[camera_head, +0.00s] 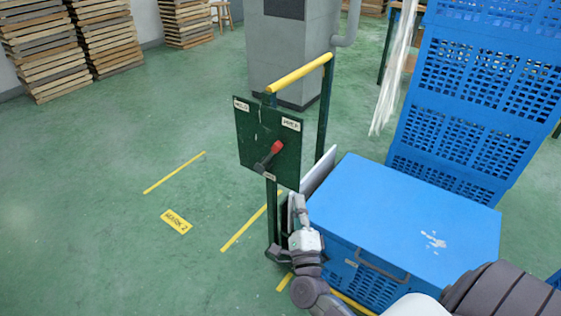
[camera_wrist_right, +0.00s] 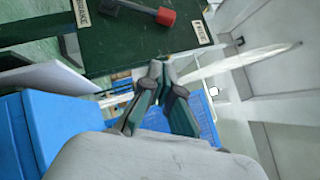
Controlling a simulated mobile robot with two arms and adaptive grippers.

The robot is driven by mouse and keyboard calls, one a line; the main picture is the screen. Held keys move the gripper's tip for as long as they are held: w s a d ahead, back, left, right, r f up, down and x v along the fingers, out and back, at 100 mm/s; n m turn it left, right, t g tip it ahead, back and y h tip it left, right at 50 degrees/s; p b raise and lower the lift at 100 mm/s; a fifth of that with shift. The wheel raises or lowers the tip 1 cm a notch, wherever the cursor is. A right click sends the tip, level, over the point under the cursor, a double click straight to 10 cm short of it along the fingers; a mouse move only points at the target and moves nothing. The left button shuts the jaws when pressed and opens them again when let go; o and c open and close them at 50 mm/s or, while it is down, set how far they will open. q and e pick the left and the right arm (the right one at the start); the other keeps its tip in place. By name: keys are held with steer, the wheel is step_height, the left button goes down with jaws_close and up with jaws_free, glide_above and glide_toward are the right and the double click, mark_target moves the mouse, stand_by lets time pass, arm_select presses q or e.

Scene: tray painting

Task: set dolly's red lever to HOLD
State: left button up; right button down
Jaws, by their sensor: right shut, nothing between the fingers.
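The dolly has a dark green panel (camera_head: 245,135) under its yellow handle (camera_head: 300,73). The lever's red knob (camera_head: 277,147) is on a dark arm slanting up and right, toward the upper right label (camera_head: 291,124). That label seems to read FREE in the right wrist view (camera_wrist_right: 202,32). The upper left label (camera_head: 241,105) seems to read HOLD. The red knob also shows at the top of the wrist view (camera_wrist_right: 165,16). My right gripper (camera_head: 298,203) is shut and empty, below the panel and apart from the lever; its fingers show in the wrist view (camera_wrist_right: 160,70). My left gripper is out of view.
Blue crates (camera_head: 400,215) stand on the right, close to my right arm, with taller ones behind. A white sheet (camera_head: 319,172) stands beside the dolly. A grey column (camera_head: 278,50) is behind. The green floor on the left is clear, with yellow marks (camera_head: 176,221).

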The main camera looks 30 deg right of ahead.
mark_target(271, 155)
steer(key=shift+w, duration=0.1)
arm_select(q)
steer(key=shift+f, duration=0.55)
arm_select(e)
steer(key=w+a+r+x, duration=0.1)
steer(key=a+x, duration=0.1)
steer(key=x, duration=1)
steer(key=shift+w, duration=0.25)
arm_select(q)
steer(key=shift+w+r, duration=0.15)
arm_select(e)
steer(key=shift+a+r, duration=0.1)
steer(key=shift+a, duration=0.05)
